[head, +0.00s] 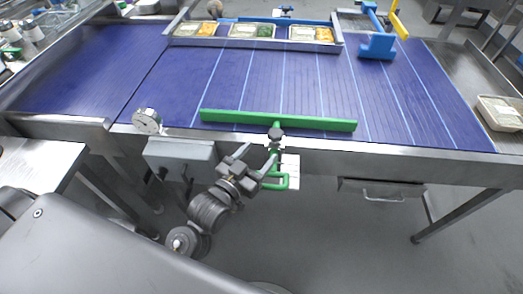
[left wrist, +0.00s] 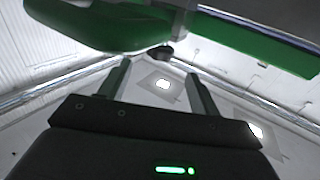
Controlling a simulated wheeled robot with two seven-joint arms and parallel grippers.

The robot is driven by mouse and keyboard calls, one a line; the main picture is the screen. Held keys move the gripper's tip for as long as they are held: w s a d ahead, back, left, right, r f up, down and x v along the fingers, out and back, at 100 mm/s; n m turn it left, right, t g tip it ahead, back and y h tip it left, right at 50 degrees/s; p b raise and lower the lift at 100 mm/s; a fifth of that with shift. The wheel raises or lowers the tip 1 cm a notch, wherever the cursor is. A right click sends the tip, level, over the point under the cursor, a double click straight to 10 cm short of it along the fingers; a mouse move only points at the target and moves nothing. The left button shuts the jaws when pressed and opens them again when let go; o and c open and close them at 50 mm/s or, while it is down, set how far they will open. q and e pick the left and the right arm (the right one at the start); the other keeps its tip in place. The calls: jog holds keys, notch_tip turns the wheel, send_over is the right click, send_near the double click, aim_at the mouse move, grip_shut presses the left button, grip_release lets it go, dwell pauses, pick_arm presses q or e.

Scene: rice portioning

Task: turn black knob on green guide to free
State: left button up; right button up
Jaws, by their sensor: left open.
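The green guide (head: 230,117) is a long bar lying along the front edge of the blue conveyor. The black knob (head: 276,133) sits below its middle on a metal bracket. My left gripper (head: 260,153) is open and empty, just in front of and below the knob. In the left wrist view the green guide (left wrist: 255,42) crosses the top. The small dark knob (left wrist: 160,53) shows between and slightly beyond the two fingertips (left wrist: 158,66). I cannot tell whether the fingers touch it. My right gripper is in neither view.
A green handle (head: 276,184) hangs below the bracket near my left gripper. A round gauge (head: 147,121) and a grey box (head: 181,160) are on the left of the table front. Food trays (head: 250,30) stand on the conveyor's far side. The conveyor (head: 300,85) is mostly clear.

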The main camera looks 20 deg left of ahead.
aim_at(282, 131)
pick_arm(q)
jog(key=a+m+g+h+p, duration=0.1)
jog(key=h+p, duration=0.1)
jog(key=w+m+g+h+p, duration=0.1)
jog(key=m+h+p, duration=0.1)
jog(key=p, duration=0.1)
jog(key=w+a+m+h+p, duration=0.1)
jog(key=h+p, duration=0.1)
jog(key=shift+w+a+r+g+p, duration=0.1)
jog(key=shift+a+r+g+p, duration=0.05)
jog(key=shift+a+g+p, duration=0.2)
jog(key=p+x, duration=0.2)
jog(key=x, duration=0.6)
jog(key=shift+w+d, duration=0.15)
jog(key=shift+d, duration=0.05)
jog(key=shift+w+d, duration=0.4)
jog(key=shift+w, duration=0.2)
